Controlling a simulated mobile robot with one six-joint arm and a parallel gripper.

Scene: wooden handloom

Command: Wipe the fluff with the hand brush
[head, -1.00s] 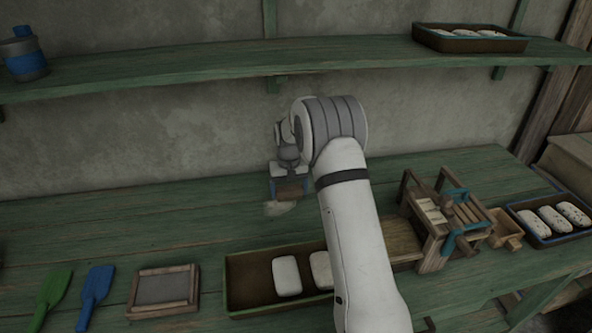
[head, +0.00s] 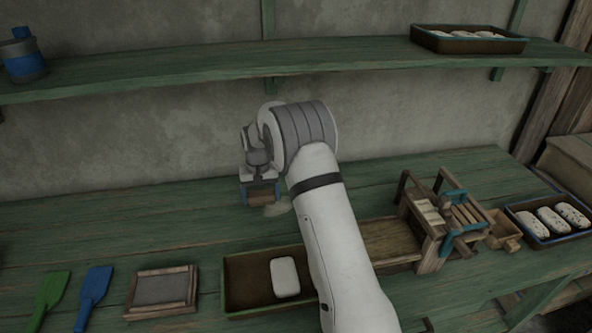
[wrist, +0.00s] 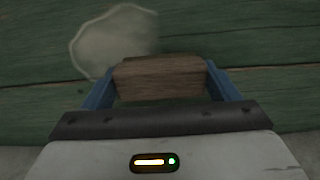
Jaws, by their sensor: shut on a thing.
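My gripper (head: 260,190) is shut on the hand brush (head: 262,199), low over the green workbench near the wall. The brush shows in the wrist view as a brown wooden block (wrist: 160,78) between two blue fingers. Its bristles are hidden. The fluff is a pale, flat patch (head: 277,210) on the bench, just right of the brush in the head view. In the wrist view the fluff (wrist: 112,40) lies beyond the block to the upper left, and the block may cover its near edge. I cannot tell whether the brush touches it.
A brown tray (head: 240,287) with a white block stands in front, partly behind my arm. A framed slate (head: 162,289), blue scraper (head: 95,290) and green scraper (head: 50,292) lie left. The wooden loom (head: 440,225) stands right. A shelf (head: 180,75) runs above.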

